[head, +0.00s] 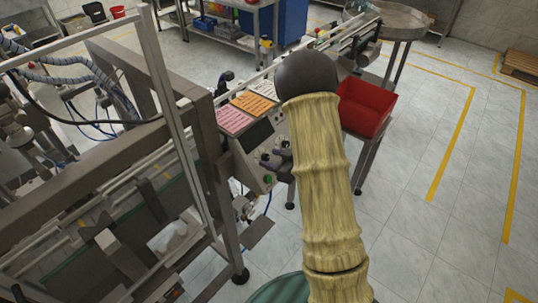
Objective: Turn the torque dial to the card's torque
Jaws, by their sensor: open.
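A sloped control panel (247,150) stands in the middle of the head view, left of my arm. Several dark knobs (268,160) sit on it, close to my sleeved arm; I cannot tell which one is the torque dial or where it points. A dark screen (256,135) is set in the panel. Above it lie a pink card (234,120), an orange card (252,103) and a pale card (264,88); their print is too small to read. My arm, in a yellow sleeve, covers the panel's right side. My gripper is not in view.
A red bin (367,107) on a stand is right of my arm. A metal machine frame (160,130) fills the left, with an upright post near the panel. A round metal bowl (392,20) stands at the back. The tiled floor (430,220) at right is clear.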

